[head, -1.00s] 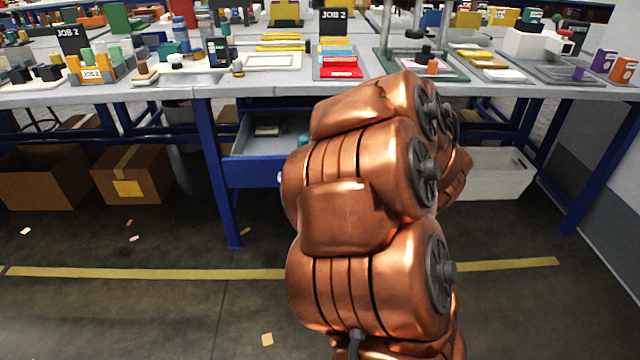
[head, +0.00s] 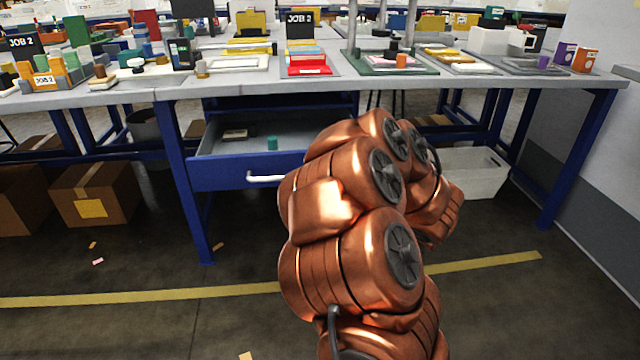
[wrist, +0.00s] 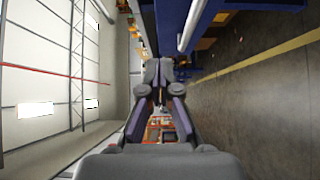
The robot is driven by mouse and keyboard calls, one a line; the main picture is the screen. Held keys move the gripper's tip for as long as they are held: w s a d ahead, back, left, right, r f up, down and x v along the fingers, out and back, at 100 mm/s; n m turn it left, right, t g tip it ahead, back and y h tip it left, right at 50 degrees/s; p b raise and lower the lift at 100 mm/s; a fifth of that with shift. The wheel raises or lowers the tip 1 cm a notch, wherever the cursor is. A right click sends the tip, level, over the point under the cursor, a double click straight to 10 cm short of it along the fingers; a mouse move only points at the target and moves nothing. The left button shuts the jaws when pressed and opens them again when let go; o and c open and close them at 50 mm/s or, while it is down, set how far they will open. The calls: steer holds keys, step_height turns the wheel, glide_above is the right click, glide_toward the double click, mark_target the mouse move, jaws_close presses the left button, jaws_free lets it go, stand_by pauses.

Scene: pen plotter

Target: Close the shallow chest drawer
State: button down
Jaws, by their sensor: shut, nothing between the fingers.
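The blue drawer (head: 225,174) under the workbench stands pulled out, its grey inside open to view from above. Its white handle (head: 266,178) is on the front face. The drawer's right end is hidden behind my copper arm. A teal cylinder (head: 272,144) and a small flat box (head: 236,133) lie inside. My gripper is hidden in the head view. In the wrist view my gripper (wrist: 160,103) is shut and empty, with its fingertips together. A blue surface with a pale bar shows past it at the top; I cannot tell surely that this is the drawer.
The workbench top (head: 130,97) above carries trays and several small parts. Its blue leg (head: 187,190) stands left of the drawer. A cardboard box (head: 95,195) is on the floor at left, and a pale bin (head: 470,172) is right of my arm. The floor in front is mostly clear.

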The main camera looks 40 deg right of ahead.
mark_target(280, 156)
steer(key=w, duration=0.3)
steer(key=w+b, duration=0.1)
steer(key=w, duration=0.2)
steer(key=w+b, duration=0.1)
steer(key=w, duration=0.2)
steer(key=shift+w+d+f, duration=0.1)
steer(key=shift+d, duration=0.3)
steer(key=shift+w+d, duration=0.35)
steer(key=shift+w, duration=0.1)
steer(key=shift+w+d, duration=0.1)
